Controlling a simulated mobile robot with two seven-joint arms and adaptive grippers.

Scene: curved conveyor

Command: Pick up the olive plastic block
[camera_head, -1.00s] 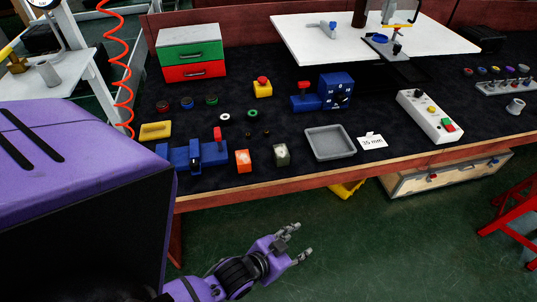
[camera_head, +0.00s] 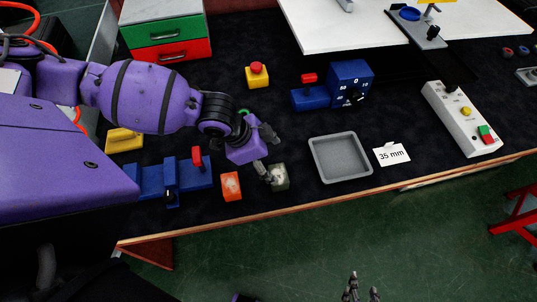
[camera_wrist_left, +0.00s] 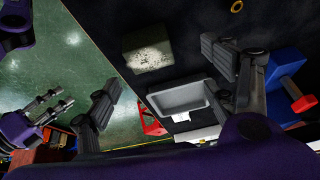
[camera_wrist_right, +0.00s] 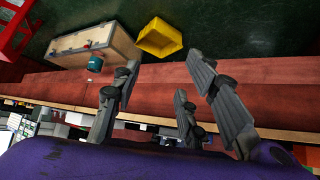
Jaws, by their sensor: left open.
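The olive plastic block (camera_head: 279,178) stands on the dark bench top near the front edge, right of the orange block (camera_head: 231,186). Its top has a pale speckled patch, clear in the left wrist view (camera_wrist_left: 147,48). My left gripper (camera_head: 269,153) is open and empty, with one fingertip close by the block's left side in the head view. In the left wrist view the block shows between and beyond the spread fingers (camera_wrist_left: 168,80); I cannot tell whether they touch it. My right gripper (camera_head: 361,289) is low in front of the bench, with its fingers apart and empty (camera_wrist_right: 165,82).
A grey tray (camera_head: 318,160) and a "35 mm" card (camera_head: 392,154) lie right of the block. A blue device with a red top (camera_head: 197,156) stands left of the orange block. A blue machine (camera_head: 350,80) stands behind.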

